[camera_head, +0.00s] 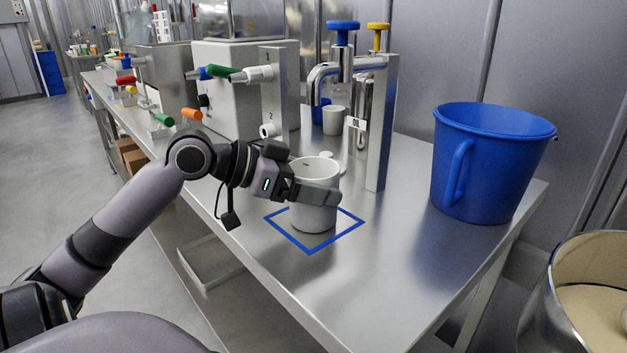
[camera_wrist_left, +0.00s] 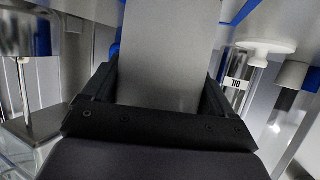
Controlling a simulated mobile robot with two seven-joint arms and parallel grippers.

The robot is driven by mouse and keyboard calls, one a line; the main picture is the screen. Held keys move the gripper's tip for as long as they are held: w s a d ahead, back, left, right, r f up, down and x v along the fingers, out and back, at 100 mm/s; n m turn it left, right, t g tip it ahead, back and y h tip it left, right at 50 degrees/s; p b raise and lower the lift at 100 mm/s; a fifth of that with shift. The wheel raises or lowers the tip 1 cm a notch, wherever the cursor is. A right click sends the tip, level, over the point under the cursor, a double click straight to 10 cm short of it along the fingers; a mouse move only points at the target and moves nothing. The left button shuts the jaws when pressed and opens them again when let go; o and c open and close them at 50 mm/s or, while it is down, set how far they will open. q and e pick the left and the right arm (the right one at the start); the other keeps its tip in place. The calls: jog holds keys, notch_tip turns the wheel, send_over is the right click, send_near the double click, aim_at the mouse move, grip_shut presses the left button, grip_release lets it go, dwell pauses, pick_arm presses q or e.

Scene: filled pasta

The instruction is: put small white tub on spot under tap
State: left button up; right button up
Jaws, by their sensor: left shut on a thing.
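The small white tub (camera_head: 314,212) is upright on the steel bench, inside the blue square outline (camera_head: 311,251). I cannot tell whether its base touches the bench. In the left wrist view the tub (camera_wrist_left: 160,55) fills the gap between the fingers as a plain grey-white wall. The tap (camera_head: 326,72), with a curved metal spout and a blue knob, stands behind the tub on a steel post. My right gripper is not in view.
A large blue jug (camera_head: 490,165) stands to the right on the bench. A white machine with coloured taps (camera_head: 245,85) is at the left. A steel pot (camera_head: 590,290) is at lower right. The bench front is clear.

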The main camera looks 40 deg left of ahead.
pick_arm(q)
jog(key=o, duration=0.8)
jog(key=shift+r, duration=0.15)
jog(key=v, duration=1.2)
jog(key=shift+p, duration=0.3)
